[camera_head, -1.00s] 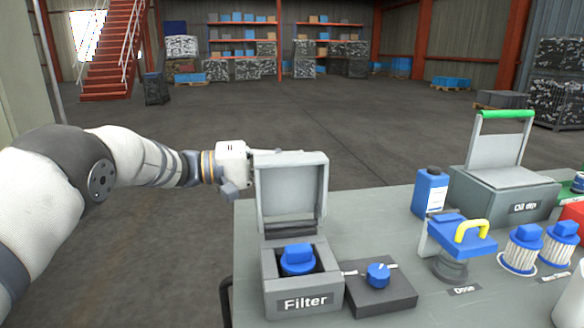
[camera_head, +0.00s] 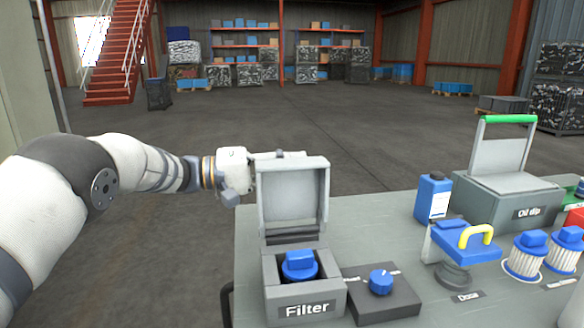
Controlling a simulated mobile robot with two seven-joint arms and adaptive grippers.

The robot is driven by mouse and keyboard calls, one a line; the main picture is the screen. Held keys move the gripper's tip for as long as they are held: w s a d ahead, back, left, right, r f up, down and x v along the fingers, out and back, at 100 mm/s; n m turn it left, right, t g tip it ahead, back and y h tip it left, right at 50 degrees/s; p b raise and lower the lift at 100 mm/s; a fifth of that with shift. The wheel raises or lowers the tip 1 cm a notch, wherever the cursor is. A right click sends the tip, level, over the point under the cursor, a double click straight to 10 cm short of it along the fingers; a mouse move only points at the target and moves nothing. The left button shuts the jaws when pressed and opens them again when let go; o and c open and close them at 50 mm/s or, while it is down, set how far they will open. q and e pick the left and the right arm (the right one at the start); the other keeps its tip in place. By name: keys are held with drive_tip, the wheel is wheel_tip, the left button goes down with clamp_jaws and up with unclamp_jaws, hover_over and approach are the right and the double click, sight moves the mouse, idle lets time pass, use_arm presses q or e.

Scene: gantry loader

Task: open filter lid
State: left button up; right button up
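The grey filter box (camera_head: 306,309) labelled "Filter" stands at the front left of the grey table. Its lid (camera_head: 291,197) stands upright at the back of the box, so the box is open. A blue-topped filter (camera_head: 299,264) sits inside. My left gripper (camera_head: 262,158) is at the upper left corner of the lid, partly behind it. The lid hides most of its fingers, so I cannot tell whether it is open, shut or touching the lid. My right gripper is out of view.
A blue knob (camera_head: 380,281) on a dark block stands right of the box. Further right are a blue bottle (camera_head: 433,197), a blue dosing device (camera_head: 466,243) with a yellow handle, pleated filters (camera_head: 525,257) and the "Oil dip" box (camera_head: 507,195), its green-edged lid raised.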

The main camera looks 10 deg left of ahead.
use_arm(q)
drive_tip(key=v, duration=1.2)
drive_tip(key=shift+w, duration=0.1)
